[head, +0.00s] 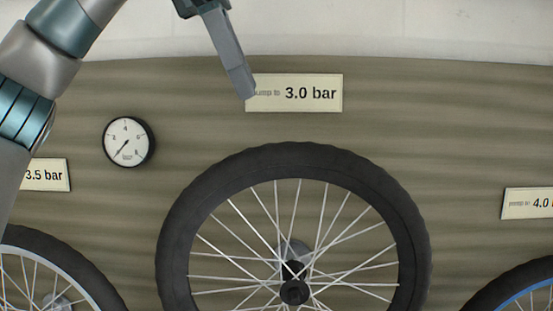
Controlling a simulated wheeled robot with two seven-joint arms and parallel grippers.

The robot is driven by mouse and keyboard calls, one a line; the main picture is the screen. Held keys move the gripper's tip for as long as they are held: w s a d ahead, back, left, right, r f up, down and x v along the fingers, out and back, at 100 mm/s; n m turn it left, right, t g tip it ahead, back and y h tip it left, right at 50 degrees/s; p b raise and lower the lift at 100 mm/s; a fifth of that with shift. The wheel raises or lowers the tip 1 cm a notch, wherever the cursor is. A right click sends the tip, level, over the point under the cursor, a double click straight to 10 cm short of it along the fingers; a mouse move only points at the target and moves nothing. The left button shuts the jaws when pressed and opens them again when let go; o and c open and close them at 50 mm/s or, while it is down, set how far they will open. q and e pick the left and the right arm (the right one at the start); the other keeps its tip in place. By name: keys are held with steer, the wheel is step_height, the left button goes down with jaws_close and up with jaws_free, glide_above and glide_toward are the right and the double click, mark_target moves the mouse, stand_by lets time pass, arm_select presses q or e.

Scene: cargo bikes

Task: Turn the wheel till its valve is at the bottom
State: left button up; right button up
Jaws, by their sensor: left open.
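A wheel with a black tyre (410,240) and silver spokes stands in the middle of the head view, facing me. Its hub (294,291) is near the bottom edge, and its lower part is cut off by the frame. I see no valve on the part that shows. My left gripper (248,96) hangs from the top, above the tyre and apart from it, in front of the left end of the "3.0 bar" sign (312,93). It holds nothing. One finger shows clearly. My right gripper is out of view.
A round gauge (128,142) is on the wall left of the wheel. Other wheels show partly at lower left (100,285) and lower right (500,290). A "3.5 bar" sign (48,174) and a "4.0" sign (528,203) hang above them.

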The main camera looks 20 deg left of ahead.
mark_target(277, 156)
arm_select(q)
steer(key=p+x, duration=0.1)
steer(key=x, duration=1.3)
steer(key=shift+p, duration=0.4)
steer(key=shift+r, duration=0.1)
jaws_close()
